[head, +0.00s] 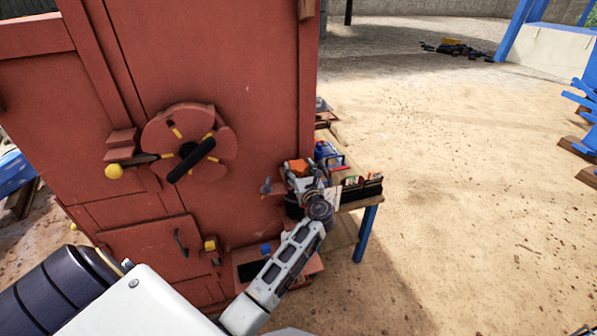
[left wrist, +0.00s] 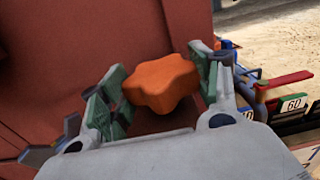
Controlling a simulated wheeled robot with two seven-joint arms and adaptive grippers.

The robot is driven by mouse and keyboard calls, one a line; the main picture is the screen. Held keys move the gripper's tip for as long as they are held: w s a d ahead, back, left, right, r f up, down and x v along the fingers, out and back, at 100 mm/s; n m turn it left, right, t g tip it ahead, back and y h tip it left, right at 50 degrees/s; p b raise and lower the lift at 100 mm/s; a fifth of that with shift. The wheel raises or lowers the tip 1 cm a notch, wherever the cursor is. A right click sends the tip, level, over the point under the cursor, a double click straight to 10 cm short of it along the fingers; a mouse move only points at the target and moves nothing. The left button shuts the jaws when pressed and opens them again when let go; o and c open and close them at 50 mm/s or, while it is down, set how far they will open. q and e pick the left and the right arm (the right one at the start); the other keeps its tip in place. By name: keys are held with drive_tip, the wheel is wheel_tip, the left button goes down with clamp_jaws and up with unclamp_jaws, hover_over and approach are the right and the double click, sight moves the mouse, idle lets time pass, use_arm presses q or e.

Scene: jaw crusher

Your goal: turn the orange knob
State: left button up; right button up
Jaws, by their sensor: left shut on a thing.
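The orange knob (left wrist: 162,84) is a lobed, star-shaped knob on the red crusher (head: 235,60); in the head view it shows small (head: 297,167) at the machine's right lower side. My left gripper (left wrist: 160,88) has one green-padded finger on each side of the knob and is shut on it. In the head view my left gripper (head: 302,178) sits at the end of the white arm, partly covering the knob. How the knob joins the machine is hidden. My right gripper is not in view.
A round red wheel (head: 222,150) with a black handle and a yellow-tipped lever (head: 114,171) are on the crusher's face. A table (head: 366,196) with a blue container (head: 326,154) and number cards stands just right of my gripper. Open sandy ground (head: 460,200) lies to the right.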

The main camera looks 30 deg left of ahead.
use_arm(q)
drive_tip(key=shift+w+d+n+g+y+b, duration=0.1)
drive_tip(key=shift+n+g+y+b, duration=0.1)
drive_tip(key=shift+n+g+y, duration=0.75)
drive_tip(key=shift+w+n+g+y+b, duration=0.15)
drive_tip(key=shift+n+g+y, duration=0.15)
drive_tip(key=shift+n+g, duration=0.7)
drive_tip(key=shift+w+d+n+g+y+b, duration=0.15)
drive_tip(key=shift+n+g+y, duration=0.45)
drive_tip(key=shift+g, duration=0.85)
drive_tip(key=shift+a+n+g+y+b, duration=0.1)
drive_tip(key=shift+n+g+y+b, duration=0.15)
drive_tip(key=shift+n+g+b, duration=0.8)
drive_tip(key=shift+w+n+g+b, duration=0.1)
drive_tip(key=shift+n+g+b, duration=0.5)
drive_tip(key=shift+g, duration=1.35)
drive_tip(key=shift+n+g, duration=0.6)
drive_tip(key=shift+n+g+b, duration=0.3)
drive_tip(key=shift+g+b, duration=0.1)
drive_tip(key=shift+g, duration=0.1)
drive_tip(key=shift+w, duration=0.1)
drive_tip(key=shift+g, duration=0.3)
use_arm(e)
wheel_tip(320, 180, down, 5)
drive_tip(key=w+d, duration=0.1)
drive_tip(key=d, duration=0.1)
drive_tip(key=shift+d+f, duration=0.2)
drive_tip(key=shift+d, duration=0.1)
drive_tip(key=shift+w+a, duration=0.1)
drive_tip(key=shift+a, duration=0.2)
